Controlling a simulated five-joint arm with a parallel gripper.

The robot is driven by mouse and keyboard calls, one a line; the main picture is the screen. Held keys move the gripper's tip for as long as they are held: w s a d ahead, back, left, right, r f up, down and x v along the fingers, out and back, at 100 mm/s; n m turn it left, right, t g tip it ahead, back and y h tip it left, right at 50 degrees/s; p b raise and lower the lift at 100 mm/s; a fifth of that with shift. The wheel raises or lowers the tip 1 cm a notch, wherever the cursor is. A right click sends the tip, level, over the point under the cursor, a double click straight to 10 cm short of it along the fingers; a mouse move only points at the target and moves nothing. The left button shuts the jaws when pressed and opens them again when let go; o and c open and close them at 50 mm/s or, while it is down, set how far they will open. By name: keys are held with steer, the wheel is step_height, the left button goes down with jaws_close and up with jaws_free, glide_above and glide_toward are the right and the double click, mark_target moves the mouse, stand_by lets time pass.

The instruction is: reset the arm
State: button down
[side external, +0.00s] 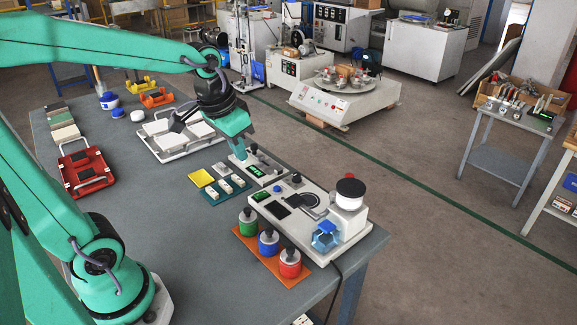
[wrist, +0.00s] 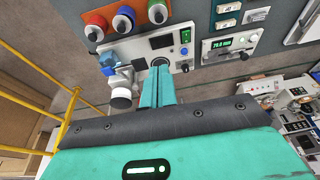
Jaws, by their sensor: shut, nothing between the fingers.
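My gripper (side external: 241,157) points down above the work table (side external: 180,255), over the small grey gauge with a green display (side external: 257,170). Its teal fingers are together and nothing is between them. In the wrist view the shut fingers (wrist: 160,68) reach toward the white test machine (wrist: 165,50). The gap between the fingertips and the gauge is hard to judge from the side. My arm reaches across the table from the left.
The white test machine (side external: 310,212) stands at the table's right, beside an orange tray (side external: 244,240) of green, blue and red weights. A teal tile holder (side external: 224,191), yellow tile (side external: 201,178), white tray (side external: 150,148) and red carrier (side external: 85,170) lie leftward. The table's front middle is clear.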

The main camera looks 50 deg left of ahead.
steer(key=s+d+r+t, duration=0.1)
steer(key=s+d+t, duration=0.1)
steer(key=s, duration=0.7)
steer(key=shift+d+r, duration=0.25)
steer(key=shift+d, duration=0.35)
stand_by(0.4)
